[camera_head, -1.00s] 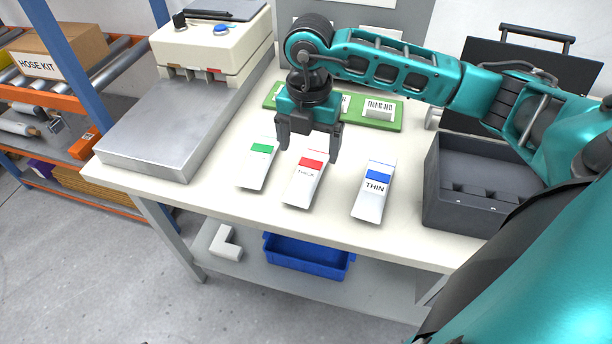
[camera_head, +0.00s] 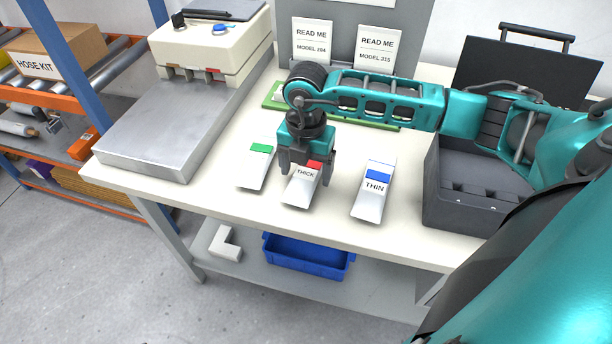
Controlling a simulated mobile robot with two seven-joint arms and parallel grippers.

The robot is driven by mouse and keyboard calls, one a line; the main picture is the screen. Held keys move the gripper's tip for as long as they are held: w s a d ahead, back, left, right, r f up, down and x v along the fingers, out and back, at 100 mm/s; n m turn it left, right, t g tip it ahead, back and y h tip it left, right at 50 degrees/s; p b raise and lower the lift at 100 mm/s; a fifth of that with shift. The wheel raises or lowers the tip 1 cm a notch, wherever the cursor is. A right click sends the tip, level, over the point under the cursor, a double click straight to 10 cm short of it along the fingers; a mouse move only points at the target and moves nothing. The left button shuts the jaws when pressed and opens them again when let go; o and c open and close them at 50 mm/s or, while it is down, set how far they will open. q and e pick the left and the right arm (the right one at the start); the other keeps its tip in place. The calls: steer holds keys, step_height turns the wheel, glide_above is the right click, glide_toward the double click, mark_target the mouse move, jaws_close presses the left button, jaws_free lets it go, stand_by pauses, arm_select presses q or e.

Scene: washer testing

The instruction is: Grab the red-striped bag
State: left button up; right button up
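The red-striped bag (camera_head: 301,189) is white, with a red band and the word THICK. It stands on the white table between a green-striped bag (camera_head: 257,168) and a blue-striped bag labelled THIN (camera_head: 372,194). My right gripper (camera_head: 304,174) is lowered over the upper part of the red-striped bag, with one finger on each side of it. The fingers look apart, and I cannot tell whether they touch the bag. The gripper hides part of the red band. My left gripper is not in view.
A grey open case (camera_head: 455,215) stands at the table's right. A metal-plated machine (camera_head: 150,135) is on the left. A green board (camera_head: 272,97) and two READ ME cards (camera_head: 312,45) are behind my arm. The table's front strip (camera_head: 290,222) is clear.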

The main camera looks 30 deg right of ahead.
steer(key=c, duration=1)
steer(key=shift+r, duration=0.1)
